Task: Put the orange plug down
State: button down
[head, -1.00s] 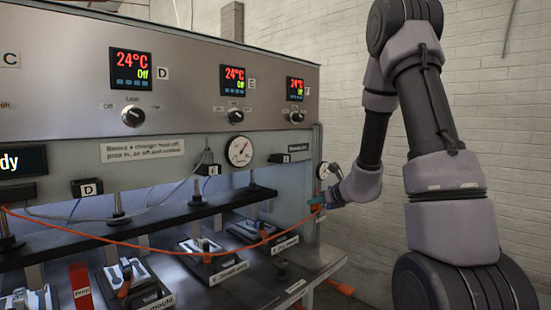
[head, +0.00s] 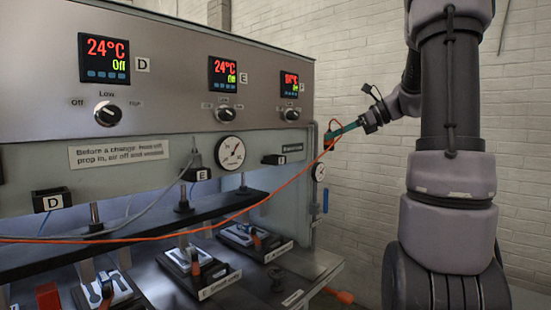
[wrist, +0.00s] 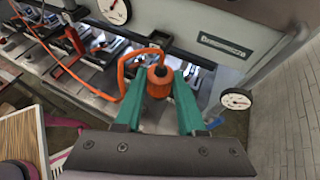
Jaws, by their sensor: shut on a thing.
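The orange plug (wrist: 159,82) is held between the teal fingers of my gripper (wrist: 161,90) in the wrist view. Its orange cable loops up and away to the left. In the head view my gripper (head: 343,132) is in the air by the right end of the press, level with the upper part of its gauge panel. The plug (head: 329,137) is small and partly hidden there. The orange cable (head: 240,212) runs from it down across the front of the press to the left edge.
The press has labelled sockets, D (head: 52,199), E (head: 200,172) and one further right (head: 277,159); a grey-cabled plug is at E. Clamp stations (head: 198,272) line the lower shelf. A round gauge (head: 231,153) is on the panel, another (wrist: 236,101) on the right side. The brick wall is right.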

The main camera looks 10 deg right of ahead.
jog(key=w+a, duration=0.3)
jog(key=a, duration=0.2)
jog(key=w+a, duration=0.3)
jog(key=a, duration=0.1)
jog(key=w+a, duration=0.2)
jog(key=a, duration=0.3)
jog(key=shift+w+a, duration=0.35)
jog(key=shift+w, duration=0.05)
jog(key=shift+w+a+f, duration=0.1)
jog(key=shift+f, duration=1.65)
jog(key=shift+f, duration=0.1)
jog(key=shift+f, duration=0.1)
jog(key=c, duration=0.5)
grip_release()
